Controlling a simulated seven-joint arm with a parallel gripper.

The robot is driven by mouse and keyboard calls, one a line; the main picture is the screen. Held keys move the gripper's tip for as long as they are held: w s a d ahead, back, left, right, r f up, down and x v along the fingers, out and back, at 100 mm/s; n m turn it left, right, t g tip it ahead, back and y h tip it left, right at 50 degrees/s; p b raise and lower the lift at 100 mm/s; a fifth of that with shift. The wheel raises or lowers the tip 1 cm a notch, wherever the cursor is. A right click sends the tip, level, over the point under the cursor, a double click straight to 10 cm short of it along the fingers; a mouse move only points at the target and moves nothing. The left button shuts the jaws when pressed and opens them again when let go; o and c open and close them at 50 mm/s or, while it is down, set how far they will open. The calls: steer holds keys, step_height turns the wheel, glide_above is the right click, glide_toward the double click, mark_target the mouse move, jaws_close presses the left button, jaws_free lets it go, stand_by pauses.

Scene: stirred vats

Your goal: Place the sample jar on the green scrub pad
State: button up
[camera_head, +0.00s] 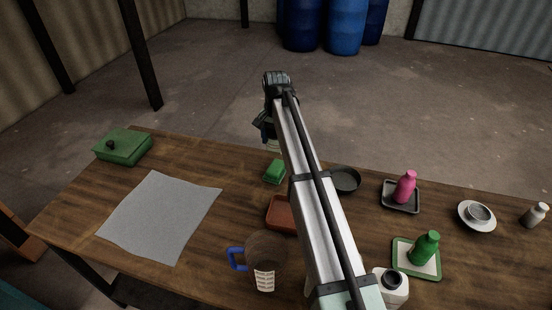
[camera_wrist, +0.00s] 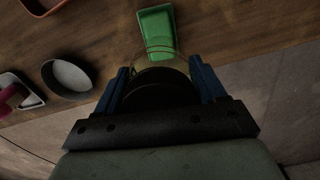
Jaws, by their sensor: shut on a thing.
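The green scrub pad (camera_head: 275,172) lies near the far edge of the wooden table. It also shows in the wrist view (camera_wrist: 157,27), just beyond my gripper. My gripper (camera_wrist: 158,70) is shut on the sample jar (camera_wrist: 160,80), a clear glass jar with a dark lid. In the wrist view, the jar's clear rim overlaps the near end of the pad. In the head view, my gripper (camera_head: 265,130) is behind the pad, near the table's far edge, and the jar shows only faintly below it. The jar appears held above the pad's level; I cannot tell whether they touch.
A dark bowl (camera_head: 345,179) stands right of the pad, and a reddish tray (camera_head: 281,213) lies nearer. A clear jug (camera_head: 265,257) with a blue handle stands in front. A grey cloth (camera_head: 160,216) and a green box (camera_head: 122,148) are left. Bottles on trays are right.

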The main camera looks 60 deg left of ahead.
steer(key=shift+f, duration=3.65)
steer(key=shift+f, duration=0.1)
steer(key=o, duration=1.1)
steer(key=shift+c, duration=0.2)
step_height(320, 180, up, 12)
steer(key=shift+r, duration=0.15)
